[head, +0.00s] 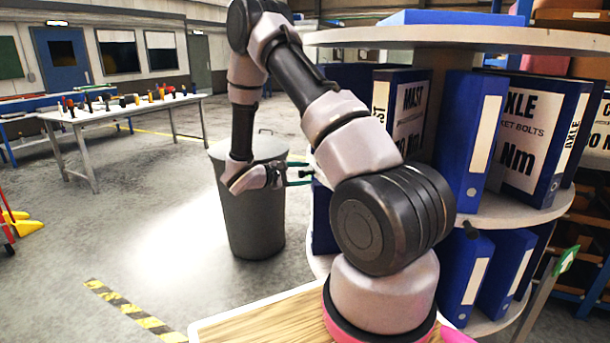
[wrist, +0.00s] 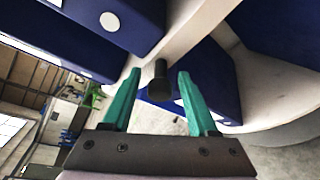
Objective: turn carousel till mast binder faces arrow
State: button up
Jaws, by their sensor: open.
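The carousel (head: 500,35) is a round, tiered stand filled with blue binders on the right of the head view. The mast binder (head: 408,105) stands on its upper tier, left of the column, partly hidden by my arm. A small green sign with a white mark (head: 568,258), likely the arrow, tops a grey post at the lower right, well right of the mast binder. My gripper (head: 307,173) is open at the carousel's left edge. In the wrist view, a dark peg (wrist: 159,82) on the carousel shows between the green fingers; contact cannot be told.
An axle binder (head: 535,130) stands right of the mast binder. Another dark peg (head: 470,230) sticks out from the carousel's rim. A grey bin (head: 255,225) stands on the floor behind my gripper. A workbench (head: 125,110) is farther back; floor at left is open.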

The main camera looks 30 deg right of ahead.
jog(key=shift+w+d+f, duration=0.1)
jog(key=shift+d, duration=0.3)
grip_shut()
dwell(1.2)
